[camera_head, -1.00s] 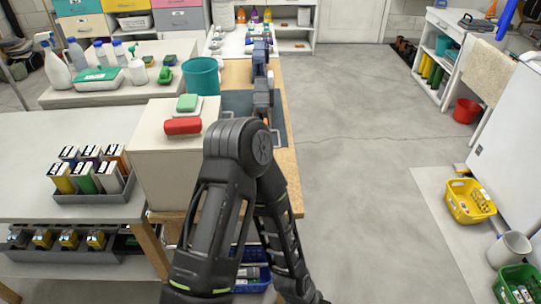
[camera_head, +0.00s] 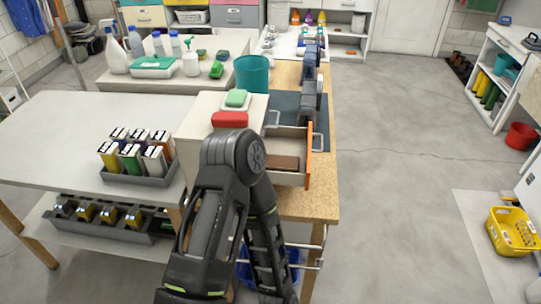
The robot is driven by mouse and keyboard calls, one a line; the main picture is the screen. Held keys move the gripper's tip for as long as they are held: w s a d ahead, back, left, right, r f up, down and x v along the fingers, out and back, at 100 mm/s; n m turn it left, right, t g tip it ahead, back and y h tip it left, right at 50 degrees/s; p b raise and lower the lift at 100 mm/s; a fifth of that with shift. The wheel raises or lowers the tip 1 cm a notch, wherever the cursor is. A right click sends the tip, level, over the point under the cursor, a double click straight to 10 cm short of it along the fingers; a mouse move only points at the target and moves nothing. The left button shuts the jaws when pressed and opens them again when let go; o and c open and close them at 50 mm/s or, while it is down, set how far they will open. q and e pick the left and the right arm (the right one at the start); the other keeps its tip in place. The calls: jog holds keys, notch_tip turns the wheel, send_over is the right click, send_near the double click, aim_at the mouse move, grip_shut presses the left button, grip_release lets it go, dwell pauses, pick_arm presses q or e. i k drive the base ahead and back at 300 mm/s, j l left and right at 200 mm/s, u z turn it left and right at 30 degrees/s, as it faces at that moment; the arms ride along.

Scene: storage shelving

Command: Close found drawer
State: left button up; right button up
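A drawer (camera_head: 309,158) with an orange-edged front and a metal handle stands pulled out from the right side of a small beige cabinet (camera_head: 192,140). A flat brown item (camera_head: 284,163) lies in the drawer. One of my dark arms rises in front of the cabinet, its elbow near the drawer's left end and covering part of the cabinet. Its forearm runs downward out of clear sight.
A red item (camera_head: 230,119) and a green sponge (camera_head: 237,98) lie on the cabinet. A teal bucket (camera_head: 253,75) stands behind. A wooden bench (camera_head: 314,203) runs beneath the drawer. Open grey floor (camera_head: 405,150) lies to the right. A yellow basket (camera_head: 510,232) stands at the far right.

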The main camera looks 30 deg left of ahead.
aim_at(289, 141)
jog(key=u, duration=1.3)
jog(key=i+l, duration=0.35)
jog(key=l, duration=0.3)
jog(key=i+l, duration=0.2)
jog(key=l, duration=0.1)
